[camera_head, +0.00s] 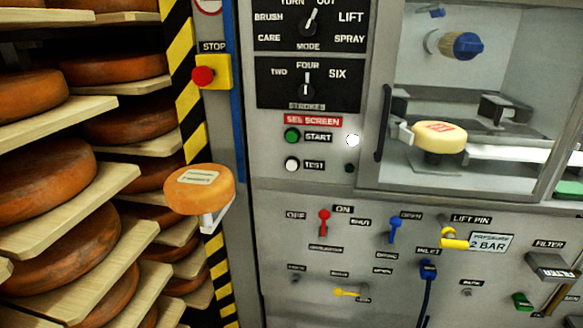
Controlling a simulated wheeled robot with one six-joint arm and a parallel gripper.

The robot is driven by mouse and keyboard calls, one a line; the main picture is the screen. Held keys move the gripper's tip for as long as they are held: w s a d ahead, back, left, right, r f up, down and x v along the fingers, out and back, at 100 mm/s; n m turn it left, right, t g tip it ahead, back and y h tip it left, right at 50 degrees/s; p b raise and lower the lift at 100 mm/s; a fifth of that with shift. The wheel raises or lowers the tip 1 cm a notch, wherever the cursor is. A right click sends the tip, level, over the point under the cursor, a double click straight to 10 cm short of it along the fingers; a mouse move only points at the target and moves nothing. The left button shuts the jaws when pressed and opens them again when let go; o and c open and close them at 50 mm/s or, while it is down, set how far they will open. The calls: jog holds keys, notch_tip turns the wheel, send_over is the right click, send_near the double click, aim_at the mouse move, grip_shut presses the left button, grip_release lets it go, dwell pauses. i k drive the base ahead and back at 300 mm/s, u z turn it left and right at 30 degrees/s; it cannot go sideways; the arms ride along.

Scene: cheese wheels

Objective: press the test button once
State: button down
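The test button (291,164) is a small round white button on the grey machine front (270,215), left of a black label reading TEST. It sits just below the green start button (291,135). Nothing covers or touches the test button. I cannot tell from this view whether it is pressed in. My gripper is not in view.
A lit white lamp (353,140) and a dark lamp (349,168) are right of the buttons. A labelled orange cheese (199,189) juts out at left on a white bracket. A red stop button (203,76) is above it. Lever switches (324,222) are below.

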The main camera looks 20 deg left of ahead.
aim_at(292, 165)
jog(key=k, duration=0.65)
jog(key=u, duration=0.35)
jog(key=i, duration=0.95)
jog(key=u, duration=1)
jog(key=i, duration=0.2)
jog(key=u, duration=0.25)
